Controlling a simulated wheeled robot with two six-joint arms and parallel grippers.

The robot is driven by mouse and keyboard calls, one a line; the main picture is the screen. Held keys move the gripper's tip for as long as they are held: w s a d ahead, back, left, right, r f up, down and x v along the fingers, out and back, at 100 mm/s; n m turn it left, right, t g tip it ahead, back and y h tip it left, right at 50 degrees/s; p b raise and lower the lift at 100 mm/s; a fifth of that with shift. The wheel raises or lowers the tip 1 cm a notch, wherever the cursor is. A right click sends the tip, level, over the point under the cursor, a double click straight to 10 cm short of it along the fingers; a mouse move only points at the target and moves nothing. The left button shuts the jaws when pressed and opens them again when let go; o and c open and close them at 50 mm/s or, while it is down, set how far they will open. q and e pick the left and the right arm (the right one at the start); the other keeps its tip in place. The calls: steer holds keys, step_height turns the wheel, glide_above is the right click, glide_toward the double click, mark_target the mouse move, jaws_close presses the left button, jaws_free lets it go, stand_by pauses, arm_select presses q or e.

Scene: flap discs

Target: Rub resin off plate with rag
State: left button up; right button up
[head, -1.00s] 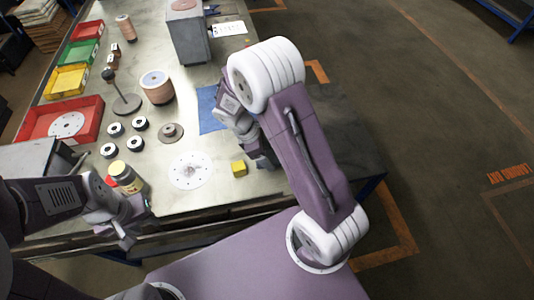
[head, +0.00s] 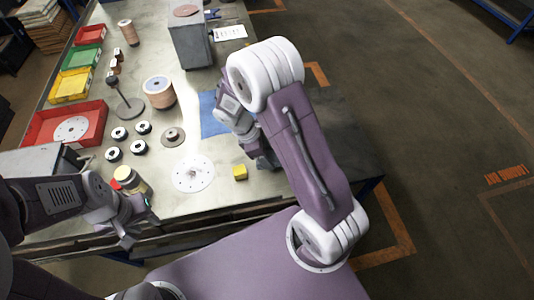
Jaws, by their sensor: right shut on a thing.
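The plate (head: 193,173) is a white round disc with small holes, flat near the bench's front edge, with a small brownish-grey mark at its middle. My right gripper (head: 266,160) points down at the bench, right of the plate and apart from it. My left gripper (head: 136,226) is open and empty at the bench's front edge, left of the plate.
A yellow-capped jar (head: 131,180) stands by my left gripper.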

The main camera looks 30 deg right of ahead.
step_height(320, 180, up, 5)
steer(key=p, duration=0.4)
steer(key=shift+f, duration=0.1)
